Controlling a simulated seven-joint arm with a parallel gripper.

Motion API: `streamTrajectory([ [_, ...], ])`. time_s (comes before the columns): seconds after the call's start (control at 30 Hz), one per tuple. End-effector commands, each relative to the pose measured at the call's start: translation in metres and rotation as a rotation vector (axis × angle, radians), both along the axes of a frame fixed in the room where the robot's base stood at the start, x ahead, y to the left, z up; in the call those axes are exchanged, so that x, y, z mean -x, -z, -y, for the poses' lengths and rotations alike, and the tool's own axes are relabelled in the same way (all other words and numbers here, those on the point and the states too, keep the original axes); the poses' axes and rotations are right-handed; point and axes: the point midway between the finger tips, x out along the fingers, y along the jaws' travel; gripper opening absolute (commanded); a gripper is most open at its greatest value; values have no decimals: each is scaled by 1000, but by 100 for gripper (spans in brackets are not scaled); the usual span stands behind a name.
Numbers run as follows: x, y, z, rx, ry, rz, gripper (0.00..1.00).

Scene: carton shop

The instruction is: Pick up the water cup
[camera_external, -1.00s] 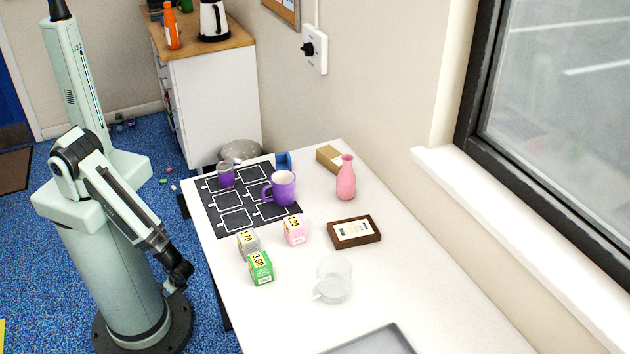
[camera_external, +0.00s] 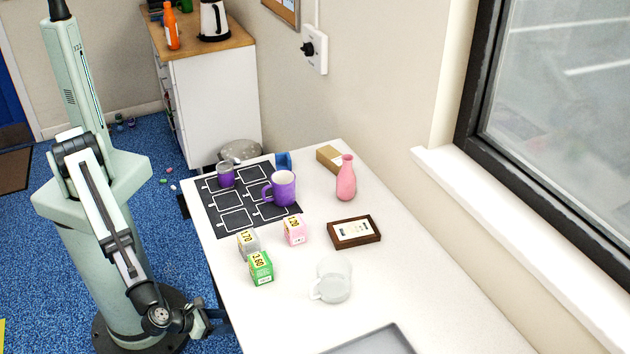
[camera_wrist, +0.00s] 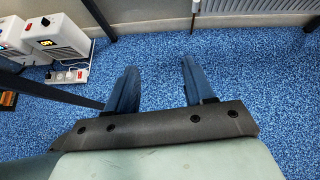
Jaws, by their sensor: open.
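A clear glass cup (camera_external: 332,281) with a handle on its left stands upright on the white table, in the front half; it looks like the water cup, though I cannot tell whether it holds water. A purple mug (camera_external: 281,189) and a small purple-and-clear cup (camera_external: 226,175) stand on a dark mat farther back. My gripper (camera_external: 207,321) is beside the table's left edge, apart from the glass cup. In the wrist view my gripper (camera_wrist: 158,88) is open and empty, with blue carpet between its fingers. The wrist view shows no cup.
Three small boxes, green (camera_external: 261,268), pink (camera_external: 295,230) and grey-white (camera_external: 248,242), stand behind and left of the glass cup. A framed picture (camera_external: 354,232) and a pink vase (camera_external: 346,178) stand farther back. A grey tray (camera_external: 375,342) lies in front. Table right of the cup is clear.

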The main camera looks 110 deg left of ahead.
Motion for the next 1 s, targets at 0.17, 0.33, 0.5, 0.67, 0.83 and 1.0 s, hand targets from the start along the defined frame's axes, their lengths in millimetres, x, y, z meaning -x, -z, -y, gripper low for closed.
streamTrajectory([
  [0.17,-28,-69,69,-183,229,35,53],
  [0.33,-41,-119,114,-326,352,65,53],
  [0.5,-59,-162,144,-434,392,96,53],
  [0.67,-93,-197,152,-500,323,128,53],
  [0.83,-136,-224,136,-521,181,158,53],
  [1.0,-190,-254,106,-530,-17,198,53],
])
